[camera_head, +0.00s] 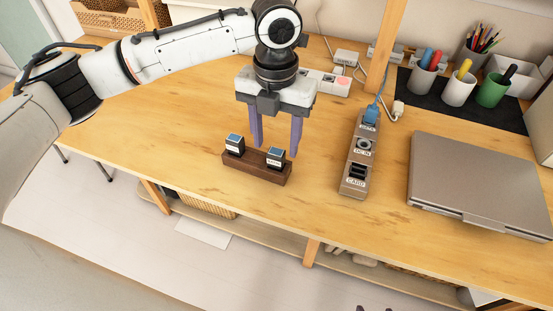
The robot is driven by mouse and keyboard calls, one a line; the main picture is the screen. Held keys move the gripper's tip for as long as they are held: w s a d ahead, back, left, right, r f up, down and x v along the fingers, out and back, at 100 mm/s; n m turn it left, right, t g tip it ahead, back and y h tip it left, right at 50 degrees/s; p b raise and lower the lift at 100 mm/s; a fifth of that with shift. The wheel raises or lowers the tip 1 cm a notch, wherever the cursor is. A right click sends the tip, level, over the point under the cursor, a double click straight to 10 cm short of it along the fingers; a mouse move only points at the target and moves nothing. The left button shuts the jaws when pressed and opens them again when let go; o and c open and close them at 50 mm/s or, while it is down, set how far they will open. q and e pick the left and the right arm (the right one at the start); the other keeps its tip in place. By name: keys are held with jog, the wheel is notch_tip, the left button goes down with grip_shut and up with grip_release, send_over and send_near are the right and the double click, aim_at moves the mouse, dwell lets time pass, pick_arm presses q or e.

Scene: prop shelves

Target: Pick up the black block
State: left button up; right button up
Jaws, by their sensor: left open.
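Two small black blocks with blue-grey tops and white labels sit on a dark brown wooden holder (256,171) on the table. One black block (235,145) is at the holder's left end, the other black block (275,158) near its right end. The label text is too small to read. My left gripper (276,149) points down with its purple fingers apart and nothing between them. Its fingers are above and behind the holder, close to the right block; contact cannot be told. Small dark purple tips (374,308) at the bottom edge look like my right gripper, mostly cut off.
A closed laptop (480,180) lies further right. Cups of pens (458,89) stand on a dark mat behind it. A wooden post (387,45) rises at the back. Table left of the holder is clear.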

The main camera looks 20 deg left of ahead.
aim_at(276, 152)
pick_arm(q)
notch_tip(276, 152, down, 4)
jog(key=shift+f, duration=0.15)
jog(key=c, duration=1.3)
jog(key=shift+o, duration=0.2)
